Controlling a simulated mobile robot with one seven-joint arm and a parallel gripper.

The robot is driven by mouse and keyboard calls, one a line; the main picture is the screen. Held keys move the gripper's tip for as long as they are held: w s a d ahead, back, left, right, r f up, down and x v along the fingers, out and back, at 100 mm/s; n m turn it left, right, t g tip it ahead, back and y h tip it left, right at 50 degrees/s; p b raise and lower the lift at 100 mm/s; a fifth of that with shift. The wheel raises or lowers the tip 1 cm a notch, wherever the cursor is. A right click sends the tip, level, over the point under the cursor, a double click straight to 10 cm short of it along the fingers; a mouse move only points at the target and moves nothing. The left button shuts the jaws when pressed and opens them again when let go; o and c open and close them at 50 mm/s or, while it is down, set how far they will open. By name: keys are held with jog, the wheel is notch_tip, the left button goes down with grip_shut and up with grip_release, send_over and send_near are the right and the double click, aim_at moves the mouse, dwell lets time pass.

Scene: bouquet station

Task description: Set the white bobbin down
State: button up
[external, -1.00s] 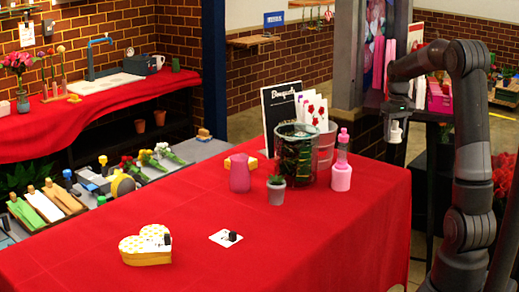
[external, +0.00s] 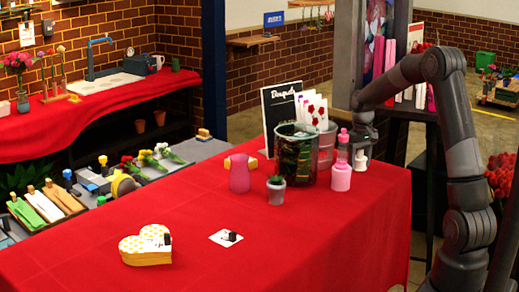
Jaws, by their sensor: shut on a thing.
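The white bobbin (external: 361,160) is small and upright, under my gripper (external: 361,148) at the right back part of the red-covered table (external: 300,222). My gripper points down and is shut on the bobbin's upper part; the fingertips are small and hard to make out. The bobbin is just right of the pink bottle (external: 341,176). I cannot tell whether its underside touches the cloth.
A glass cylinder (external: 296,155) with greenery stands left of the bottle. A small potted plant (external: 276,190), a pink vase (external: 240,175), a heart-shaped box (external: 146,246) and a white card (external: 222,238) are also there. The table's right front is clear.

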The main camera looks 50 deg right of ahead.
jog(key=shift+f, duration=0.15)
jog(key=o, duration=1)
jog(key=shift+c, duration=0.2)
notch_tip(320, 180, up, 12)
jog(key=shift+r, duration=0.2)
